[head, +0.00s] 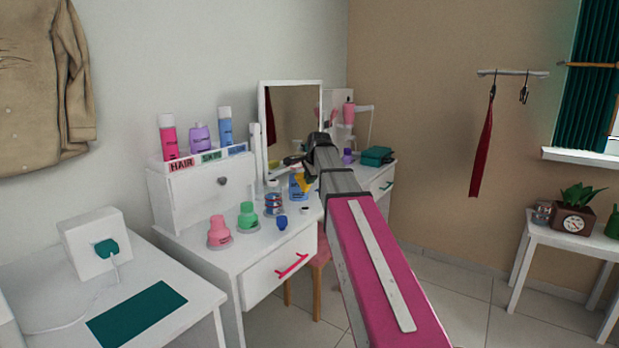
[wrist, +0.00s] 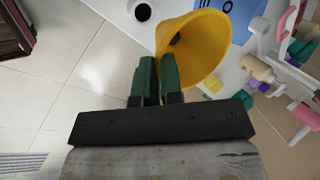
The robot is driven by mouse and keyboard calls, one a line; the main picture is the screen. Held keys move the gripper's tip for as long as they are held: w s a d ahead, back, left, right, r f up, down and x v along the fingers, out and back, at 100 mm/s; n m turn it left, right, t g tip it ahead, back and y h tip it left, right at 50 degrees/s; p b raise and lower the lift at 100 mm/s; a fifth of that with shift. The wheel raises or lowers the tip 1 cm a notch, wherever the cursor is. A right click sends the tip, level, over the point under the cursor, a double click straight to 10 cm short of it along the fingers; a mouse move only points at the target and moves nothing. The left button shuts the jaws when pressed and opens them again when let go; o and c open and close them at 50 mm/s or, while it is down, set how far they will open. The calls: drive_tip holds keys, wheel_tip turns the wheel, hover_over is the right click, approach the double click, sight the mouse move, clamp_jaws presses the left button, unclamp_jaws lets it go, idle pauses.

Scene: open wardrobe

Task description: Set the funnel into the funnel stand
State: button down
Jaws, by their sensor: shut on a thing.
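The yellow funnel (wrist: 203,48) is in the wrist view with its wide mouth facing the camera, tilted. My gripper (wrist: 157,62) has its two green fingers closed on the funnel's rim. In the head view, the funnel (head: 304,182) shows as a small yellow patch above the dressing table, partly hidden by my arm. A small white round piece with a dark opening (wrist: 143,12) lies beyond the fingers in the wrist view, apart from the funnel. I cannot tell for sure which piece is the funnel stand.
The white dressing table (head: 225,262) holds a pink bottle (head: 219,232), a green bottle (head: 248,216), a ringed clear container (head: 274,198) and a small blue piece (head: 282,223). A mirror (head: 297,110) stands behind. A stool (head: 320,258) is partly under the table.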

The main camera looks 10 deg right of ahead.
drive_tip(key=shift+f, duration=0.15)
drive_tip(key=shift+f, duration=2.8)
drive_tip(key=shift+f, duration=1.45)
drive_tip(key=c, duration=1.2)
unclamp_jaws()
drive_tip(key=shift+s+r, duration=0.1)
drive_tip(key=v, duration=1)
drive_tip(key=shift+s+r, duration=0.2)
drive_tip(key=shift+s, duration=0.05)
